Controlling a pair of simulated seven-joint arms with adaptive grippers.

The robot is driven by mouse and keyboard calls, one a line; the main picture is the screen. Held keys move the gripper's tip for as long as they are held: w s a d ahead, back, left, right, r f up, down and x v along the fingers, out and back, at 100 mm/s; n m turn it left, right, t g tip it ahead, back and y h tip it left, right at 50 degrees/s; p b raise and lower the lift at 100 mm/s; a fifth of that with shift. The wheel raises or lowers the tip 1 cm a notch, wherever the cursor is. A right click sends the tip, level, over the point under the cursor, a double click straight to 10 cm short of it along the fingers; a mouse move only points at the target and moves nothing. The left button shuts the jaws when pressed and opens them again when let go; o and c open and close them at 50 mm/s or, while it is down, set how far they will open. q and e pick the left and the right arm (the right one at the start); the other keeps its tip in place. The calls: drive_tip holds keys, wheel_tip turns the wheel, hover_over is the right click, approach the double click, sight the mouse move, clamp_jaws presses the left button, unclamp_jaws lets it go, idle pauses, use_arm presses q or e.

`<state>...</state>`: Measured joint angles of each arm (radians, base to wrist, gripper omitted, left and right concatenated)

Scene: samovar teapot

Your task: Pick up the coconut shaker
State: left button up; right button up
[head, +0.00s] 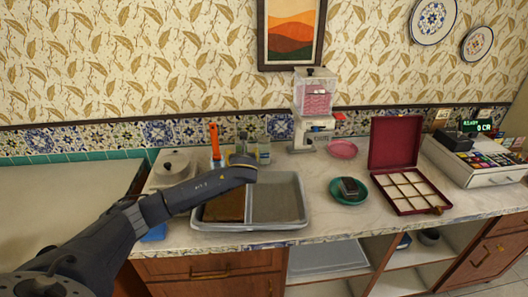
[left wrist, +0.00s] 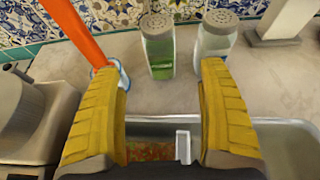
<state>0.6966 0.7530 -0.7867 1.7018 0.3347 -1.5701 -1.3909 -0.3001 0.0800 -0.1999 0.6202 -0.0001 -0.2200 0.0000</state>
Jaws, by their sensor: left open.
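Two clear shakers with perforated grey lids stand upright on the counter behind the tray. The one with white contents, which looks like the coconut shaker (head: 264,152), is on the right; it also shows in the left wrist view (left wrist: 215,42). The one with green contents (left wrist: 158,52) is to its left. My left gripper (head: 243,164) is open and empty above the back of the tray, in front of the shakers. In the left wrist view, its yellow fingers (left wrist: 160,70) frame the green shaker, and the white shaker is beyond the right fingertip. My right gripper is not in view.
A grey two-compartment tray (head: 302,222) with brown contents on its left side lies below the gripper. An orange-handled tool (head: 214,140) stands left of the shakers. A dispenser with pink contents (head: 314,98) stands to the right. Bare counter lies between tray and green dish (head: 337,196).

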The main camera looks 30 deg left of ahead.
use_arm(q)
drive_tip(key=h, duration=0.2)
approach(265, 145)
drive_tip(key=shift+n, duration=0.4)
drive_tip(key=s+f, duration=0.1)
drive_tip(key=s+d+f, duration=0.1)
drive_tip(key=s+f, duration=0.1)
drive_tip(key=shift+s+d+f, duration=0.1)
drive_tip(key=shift+d+f, duration=0.05)
drive_tip(key=shift+f, duration=0.05)
drive_tip(key=d+r, duration=0.2)
drive_tip(key=d, duration=0.2)
drive_tip(key=shift+w+a+f+m+y, duration=0.15)
drive_tip(key=shift+w+a+f+y, duration=0.4)
drive_tip(key=shift+w+a, duration=1.45)
drive_tip(key=shift+w+a+f+m+y, duration=0.1)
drive_tip(key=shift+w+a+f, duration=0.75)
drive_tip(key=shift+w+a, duration=1.15)
drive_tip(key=shift+w+a+f+m+y, duration=0.25)
drive_tip(key=shift+w+a+f, duration=0.75)
drive_tip(key=shift+w, duration=1.65)
drive_tip(key=shift+a+r, duration=0.3)
drive_tip(key=c, duration=1.5)
